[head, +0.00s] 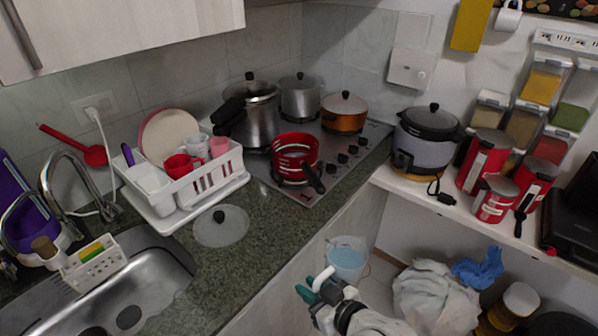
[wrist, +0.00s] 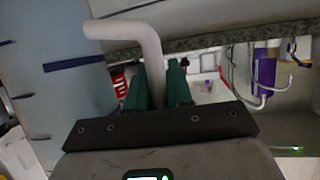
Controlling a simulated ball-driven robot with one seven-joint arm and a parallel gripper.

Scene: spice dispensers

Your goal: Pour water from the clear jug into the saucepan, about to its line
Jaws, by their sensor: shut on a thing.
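The clear jug (head: 346,262) with pale blue water is below the counter front in the head view. It looks roughly upright there. In the wrist view the jug's bluish wall (wrist: 62,75) fills the left side and bears a dark band. Its pale handle (wrist: 128,32) runs between my green fingers. My gripper (head: 313,286) is shut on that handle. The red saucepan (head: 283,162) stands uncovered on the stove, its black handle pointing to the front right. It is well above and behind my gripper in the picture. I cannot make out its fill line or any water inside.
The stove (head: 345,171) also holds a pressure cooker (head: 262,118), a steel pot (head: 300,98) and an orange pan (head: 343,120). A glass lid (head: 221,233) lies on the counter (head: 258,240). A white dish rack (head: 222,176) stands left. A rice cooker (head: 424,145) is on the right shelf.

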